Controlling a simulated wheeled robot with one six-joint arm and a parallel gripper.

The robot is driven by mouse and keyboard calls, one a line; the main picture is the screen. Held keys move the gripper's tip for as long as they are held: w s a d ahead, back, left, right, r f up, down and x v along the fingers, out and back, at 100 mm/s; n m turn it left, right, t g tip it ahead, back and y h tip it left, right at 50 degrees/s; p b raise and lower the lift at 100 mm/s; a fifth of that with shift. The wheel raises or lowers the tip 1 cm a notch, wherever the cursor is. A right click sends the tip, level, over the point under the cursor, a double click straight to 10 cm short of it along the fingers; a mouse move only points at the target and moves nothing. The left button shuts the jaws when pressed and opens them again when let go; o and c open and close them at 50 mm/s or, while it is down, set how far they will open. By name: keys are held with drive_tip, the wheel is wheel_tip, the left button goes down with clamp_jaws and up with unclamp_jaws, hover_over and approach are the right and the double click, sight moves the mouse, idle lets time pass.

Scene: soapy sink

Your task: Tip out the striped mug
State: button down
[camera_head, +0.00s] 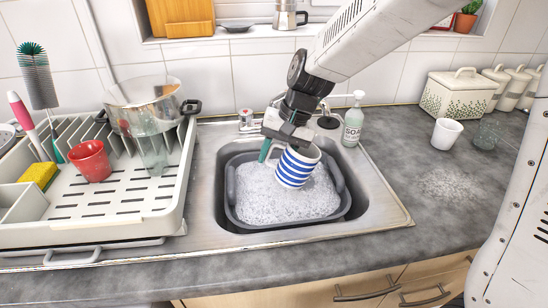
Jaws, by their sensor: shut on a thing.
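The striped mug (294,170) is white with blue bands. It hangs tilted over the grey washing-up bowl (345,204), which stands in the steel sink and is full of white suds (262,196). My gripper (283,143) is at the mug's upper left and shut on it. The exact grip point is partly hidden. The mug's inside and any contents cannot be seen. I cannot tell whether its lower end touches the suds.
A dish rack (185,180) at left holds a red cup (90,160), a glass and a pot. A soap bottle (352,125) stands behind the sink's right side. A white cup (446,133) and a glass (486,133) stand on the right worktop. The front worktop is clear.

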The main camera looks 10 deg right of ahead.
sight(289, 149)
drive_tip(key=y, duration=0.2)
drive_tip(key=d+r+y, duration=0.1)
drive_tip(key=y, duration=0.4)
drive_tip(key=shift+d+r, duration=0.15)
drive_tip(key=shift+d, duration=0.25)
drive_tip(key=y, duration=0.2)
drive_tip(key=d+y, duration=0.1)
drive_tip(key=y, duration=0.1)
drive_tip(key=shift+d+r+y, duration=0.15)
drive_tip(key=shift+r+y, duration=0.05)
drive_tip(key=shift+y, duration=0.1)
drive_tip(key=y, duration=0.1)
drive_tip(key=d+y, duration=0.1)
drive_tip(key=y, duration=0.1)
drive_tip(key=shift+s+r, duration=0.1)
idle(1.0)
